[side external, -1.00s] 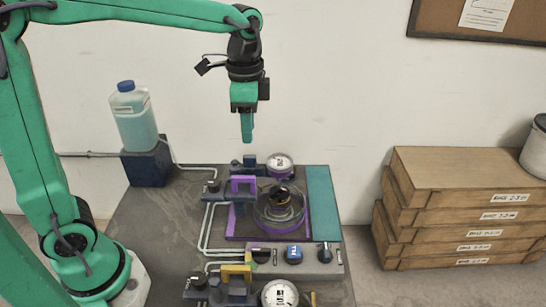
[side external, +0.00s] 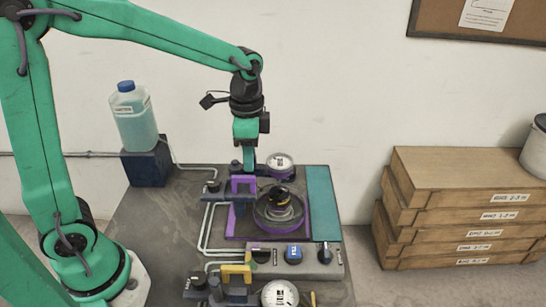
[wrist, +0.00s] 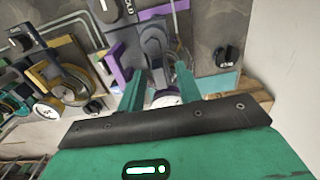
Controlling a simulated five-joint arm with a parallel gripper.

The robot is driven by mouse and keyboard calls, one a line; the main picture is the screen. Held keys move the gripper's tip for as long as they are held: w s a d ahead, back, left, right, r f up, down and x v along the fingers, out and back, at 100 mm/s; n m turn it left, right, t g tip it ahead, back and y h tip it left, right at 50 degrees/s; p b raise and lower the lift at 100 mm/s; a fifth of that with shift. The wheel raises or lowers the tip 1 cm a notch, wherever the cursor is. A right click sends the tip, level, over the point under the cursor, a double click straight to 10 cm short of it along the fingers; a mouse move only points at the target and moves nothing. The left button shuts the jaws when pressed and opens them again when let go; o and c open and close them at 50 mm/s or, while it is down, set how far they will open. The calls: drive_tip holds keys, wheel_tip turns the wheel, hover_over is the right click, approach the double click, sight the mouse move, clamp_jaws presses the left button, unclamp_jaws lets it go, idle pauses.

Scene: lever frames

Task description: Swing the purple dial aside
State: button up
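The purple dial (side external: 279,209) is a dark round dial with a purple rim on a purple-edged plate, in the middle of the bench in the side view. A purple bracket (side external: 243,183) stands at its upper left. Purple edges (wrist: 116,62) also show in the wrist view. My gripper (side external: 249,172) points down just behind the purple bracket. In the wrist view, its two green fingers (wrist: 160,78) are apart. A grey lever-like part (wrist: 154,42) lies ahead between them in that picture. I cannot tell whether a finger touches anything.
A white gauge (side external: 280,161) stands close right of my gripper. A yellow bracket (side external: 236,272) and another gauge (side external: 280,294) are at the front. A control box (side external: 295,260) with knobs lies between. A teal strip (side external: 322,203) is at right, a bottle (side external: 134,118) at back left.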

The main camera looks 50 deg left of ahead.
drive_tip(key=shift+c, duration=0.4)
clamp_jaws()
drive_tip(key=shift+w+a+n, duration=0.1)
drive_tip(key=shift+n, duration=0.3)
drive_tip(key=shift+w+a+n, duration=0.1)
drive_tip(key=shift+a+n, duration=0.05)
drive_tip(key=shift+n, duration=0.45)
drive_tip(key=shift+w+a+n, duration=0.1)
drive_tip(key=shift+a+n, duration=0.05)
drive_tip(key=shift+n, duration=0.45)
drive_tip(key=a+n, duration=0.1)
drive_tip(key=n, duration=0.3)
drive_tip(key=a+n, duration=0.1)
drive_tip(key=n, duration=0.4)
drive_tip(key=a+n, duration=0.1)
drive_tip(key=n, duration=0.3)
drive_tip(key=shift+s+a+n, duration=0.2)
drive_tip(key=shift+a+n, duration=0.2)
drive_tip(key=shift+o, duration=0.4)
unclamp_jaws()
